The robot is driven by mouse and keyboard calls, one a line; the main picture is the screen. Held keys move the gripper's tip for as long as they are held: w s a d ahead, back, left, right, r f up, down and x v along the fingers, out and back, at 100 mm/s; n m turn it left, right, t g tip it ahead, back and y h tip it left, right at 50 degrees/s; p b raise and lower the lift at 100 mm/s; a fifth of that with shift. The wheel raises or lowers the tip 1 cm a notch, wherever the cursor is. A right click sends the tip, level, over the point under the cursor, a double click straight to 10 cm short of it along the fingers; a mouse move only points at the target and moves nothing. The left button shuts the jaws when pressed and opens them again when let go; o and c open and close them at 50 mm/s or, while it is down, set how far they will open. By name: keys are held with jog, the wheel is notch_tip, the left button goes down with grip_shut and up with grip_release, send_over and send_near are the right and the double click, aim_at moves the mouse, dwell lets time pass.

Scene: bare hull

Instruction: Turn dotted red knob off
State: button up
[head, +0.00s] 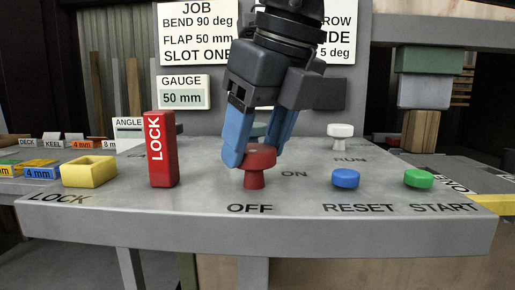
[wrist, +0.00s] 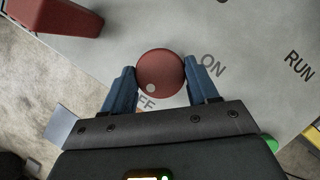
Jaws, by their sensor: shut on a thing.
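The red knob (head: 256,166) stands on the grey console top, with the OFF label in front of it and the ON label to its right. From above in the wrist view, the red knob (wrist: 161,76) shows a round top with one pale dot near its lower left edge, on the side of the partly covered OFF label. My gripper (head: 258,156) comes down from above with its blue fingers shut on the knob. In the wrist view my gripper (wrist: 163,88) has one finger on each side of the knob.
A red LOCK block (head: 162,150) stands upright left of the knob, with a yellow open box (head: 90,171) further left. A blue RESET button (head: 345,178), a green START button (head: 418,179) and a white RUN knob (head: 341,131) are on the right.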

dwell(0.4)
jog(key=o, duration=1)
jog(key=shift+o, duration=0.2)
jog(key=p+v, duration=0.1)
jog(key=v, duration=0.6)
jog(key=shift+r, duration=0.35)
jog(key=shift+s+d, duration=0.1)
jog(key=shift+s, duration=0.1)
